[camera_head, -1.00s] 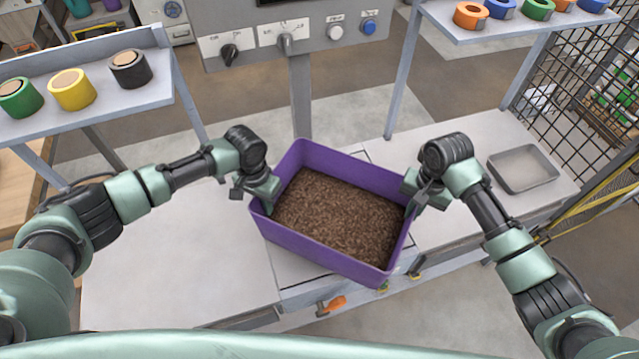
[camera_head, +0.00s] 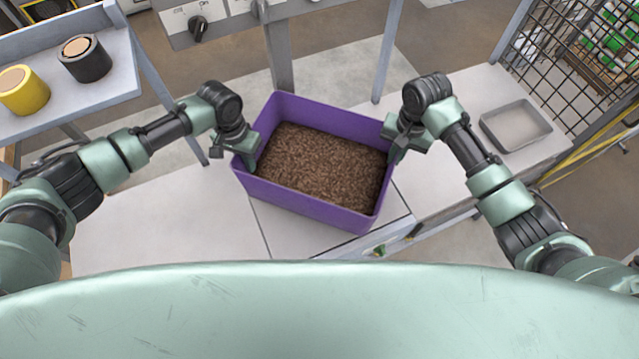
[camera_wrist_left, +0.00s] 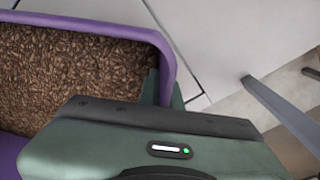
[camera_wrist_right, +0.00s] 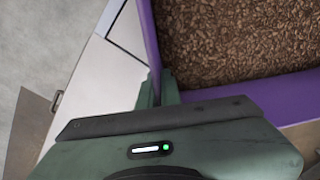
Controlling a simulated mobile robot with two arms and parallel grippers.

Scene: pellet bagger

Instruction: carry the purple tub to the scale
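The purple tub (camera_head: 300,205), filled with brown pellets (camera_head: 325,165), is between my two grippers over the pale bench. My left gripper (camera_head: 248,158) is shut on its left wall, one finger inside and one outside; the tub's rim (camera_wrist_left: 160,45) shows there in the left wrist view. My right gripper (camera_head: 391,152) is shut on the opposite wall (camera_wrist_right: 150,40) in the same way. A pale square plate (camera_head: 385,212), possibly the scale, lies partly hidden under the tub. Whether the tub touches it cannot be told.
A grey metal tray (camera_head: 515,126) sits on the bench at right, beside a mesh fence (camera_head: 570,60). A shelf (camera_head: 40,125) at left bears yellow and black rolls. A control panel (camera_head: 240,25) on a post stands behind the tub. The bench left of the tub (camera_head: 165,225) is clear.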

